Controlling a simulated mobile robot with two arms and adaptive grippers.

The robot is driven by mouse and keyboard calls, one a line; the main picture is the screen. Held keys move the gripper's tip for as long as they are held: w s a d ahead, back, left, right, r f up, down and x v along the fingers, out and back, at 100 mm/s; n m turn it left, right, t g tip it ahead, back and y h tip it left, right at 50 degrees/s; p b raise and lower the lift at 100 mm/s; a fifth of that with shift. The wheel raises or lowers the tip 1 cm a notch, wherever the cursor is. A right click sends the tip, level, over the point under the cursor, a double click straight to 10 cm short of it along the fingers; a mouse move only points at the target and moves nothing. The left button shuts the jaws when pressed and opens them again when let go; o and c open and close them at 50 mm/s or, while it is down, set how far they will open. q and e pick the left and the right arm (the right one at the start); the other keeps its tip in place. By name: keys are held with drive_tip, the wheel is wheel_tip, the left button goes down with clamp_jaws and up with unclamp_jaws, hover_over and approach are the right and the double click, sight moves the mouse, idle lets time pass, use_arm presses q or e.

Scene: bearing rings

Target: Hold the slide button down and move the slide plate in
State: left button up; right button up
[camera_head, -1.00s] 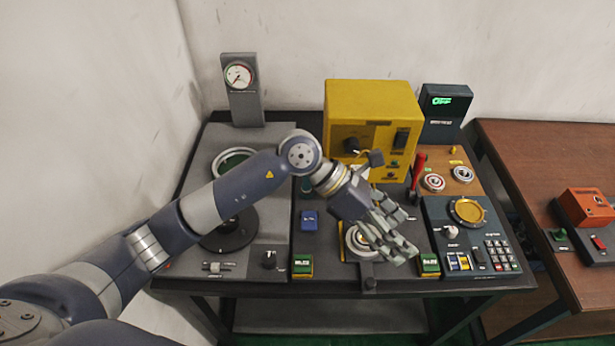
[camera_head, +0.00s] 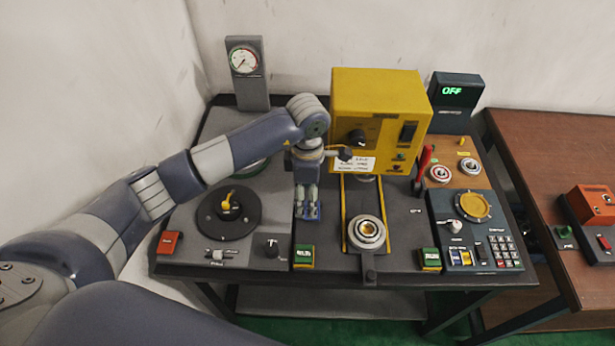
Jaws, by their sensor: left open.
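The blue slide button (camera_head: 313,213) is on the dark bench top, left of the yellow rails, and partly hidden by my left gripper. My left gripper (camera_head: 307,211) points straight down over the button, open, with its fingertips at or just above it; I cannot tell whether the button is pressed. The slide plate (camera_head: 370,262) is at the front end of the yellow rails, with a small dark knob at its front edge. A metal bearing ring (camera_head: 367,235) sits on the plate. My right gripper is not in view.
The yellow machine (camera_head: 380,105) stands behind the rails, with a white label on its front. Green buttons (camera_head: 304,256) lie left and right of the plate. A red lever (camera_head: 424,165) and a keypad panel (camera_head: 480,245) are to the right. A black turntable (camera_head: 228,214) is at left.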

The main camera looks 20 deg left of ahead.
sight(307, 209)
use_arm(q)
drive_tip(key=shift+f+p, duration=0.4)
drive_tip(key=shift+f, duration=2)
